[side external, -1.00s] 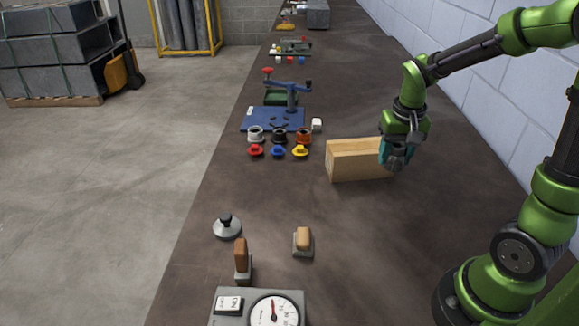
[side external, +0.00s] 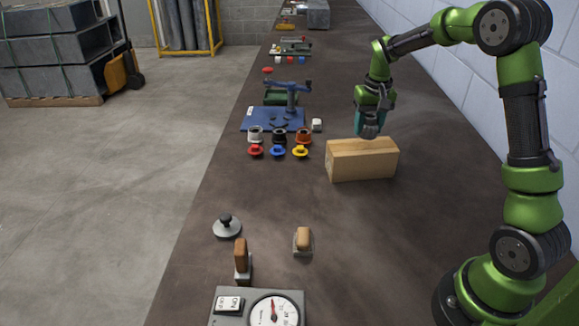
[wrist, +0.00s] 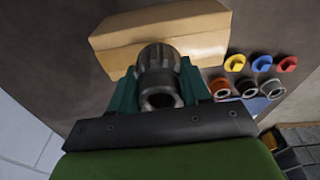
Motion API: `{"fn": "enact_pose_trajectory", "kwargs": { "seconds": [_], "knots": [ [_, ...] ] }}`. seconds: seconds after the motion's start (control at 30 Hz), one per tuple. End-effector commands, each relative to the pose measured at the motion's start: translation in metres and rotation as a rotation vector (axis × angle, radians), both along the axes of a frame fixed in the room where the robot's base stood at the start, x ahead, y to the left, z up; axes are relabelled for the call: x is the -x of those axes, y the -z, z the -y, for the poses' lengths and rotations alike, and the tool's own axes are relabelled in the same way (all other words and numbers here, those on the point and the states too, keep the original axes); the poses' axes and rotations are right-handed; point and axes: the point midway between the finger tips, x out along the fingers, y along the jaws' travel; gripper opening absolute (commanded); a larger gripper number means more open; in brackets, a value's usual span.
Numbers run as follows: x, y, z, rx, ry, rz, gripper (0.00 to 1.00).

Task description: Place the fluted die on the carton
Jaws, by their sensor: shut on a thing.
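My gripper (side external: 369,124) is shut on the fluted die (wrist: 159,78), a dark grey ribbed cylinder with a hollow end. In the wrist view the die sits between the teal fingers. In the side view the die (side external: 369,130) shows only in small part below the fingers. The carton (side external: 362,160) is a tan box on the bench. It also shows in the wrist view (wrist: 205,30), beyond the die. My gripper holds the die above the carton's far part; whether the die touches the carton I cannot tell.
Bench right of the carton is clear.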

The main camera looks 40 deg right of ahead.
Motion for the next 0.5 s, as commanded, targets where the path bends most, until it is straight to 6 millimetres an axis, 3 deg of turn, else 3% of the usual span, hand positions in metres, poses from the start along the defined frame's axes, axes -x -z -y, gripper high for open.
{"fn": "enact_pose_trajectory", "kwargs": {
  "seconds": [0.13, 0.33, 0.5],
  "knots": [
    [-0.011, 0.001, 0.005, 0.001, 0.001, 0.002, 0.0],
    [-0.01, 0.03, 0.005, 0.0, 0.0, -0.002, 0.0],
    [-0.011, 0.036, 0.005, 0.001, 0.0, 0.003, 0.0]
  ]
}}
